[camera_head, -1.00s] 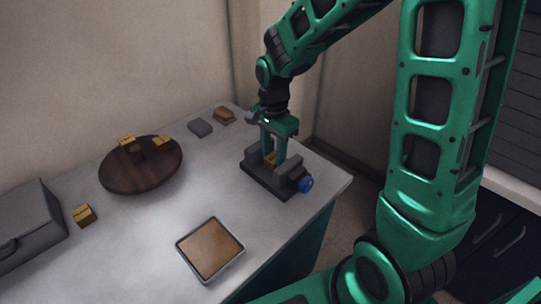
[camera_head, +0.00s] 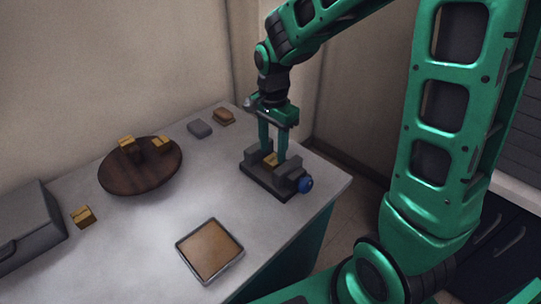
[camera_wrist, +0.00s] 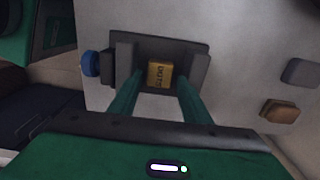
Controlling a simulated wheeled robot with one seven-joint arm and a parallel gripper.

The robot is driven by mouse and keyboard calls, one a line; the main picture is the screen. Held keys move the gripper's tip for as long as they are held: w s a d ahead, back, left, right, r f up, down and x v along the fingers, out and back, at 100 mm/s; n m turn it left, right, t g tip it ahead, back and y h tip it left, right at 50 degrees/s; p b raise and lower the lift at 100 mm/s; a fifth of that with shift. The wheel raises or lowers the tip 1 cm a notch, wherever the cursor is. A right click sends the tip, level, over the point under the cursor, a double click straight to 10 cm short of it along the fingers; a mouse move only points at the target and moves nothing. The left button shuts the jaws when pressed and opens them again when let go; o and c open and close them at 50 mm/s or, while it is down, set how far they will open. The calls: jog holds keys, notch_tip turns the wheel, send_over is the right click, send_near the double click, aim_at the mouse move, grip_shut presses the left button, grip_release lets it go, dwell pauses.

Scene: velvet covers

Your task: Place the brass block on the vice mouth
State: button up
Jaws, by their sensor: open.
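The brass block (camera_head: 270,159) sits in the mouth of the dark grey vice (camera_head: 258,181), between its two jaws. In the wrist view the brass block (camera_wrist: 160,75) shows markings on its top and lies between the vice jaws (camera_wrist: 124,62). My gripper (camera_head: 272,152) is open above the vice, its green fingers pointing down on either side of the block. In the wrist view the fingers (camera_wrist: 158,92) are spread apart, with nothing held between them. The vice has a blue knob (camera_head: 306,184) on its right side.
A round wooden board (camera_head: 140,180) carries brass pieces. Another brass block (camera_head: 83,217) lies near a grey box (camera_head: 28,228). A square tray (camera_head: 209,250) is at the front. A grey block (camera_head: 200,128) and a brown block (camera_head: 223,116) lie at the back.

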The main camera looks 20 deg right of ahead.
aim_at(273, 159)
notch_tip(273, 159, up, 9)
jog(key=s+d+f+n, duration=0.1)
jog(key=s+d+n, duration=0.2)
jog(key=s+d, duration=0.5)
jog(key=s+d+f+n, duration=0.1)
jog(key=s+d+n, duration=0.3)
jog(key=s+d, duration=0.5)
jog(key=s, duration=0.7)
jog(key=shift+s+f, duration=0.2)
jog(key=shift+f, duration=0.1)
jog(key=shift+w+f, duration=0.25)
jog(key=shift+w, duration=0.45)
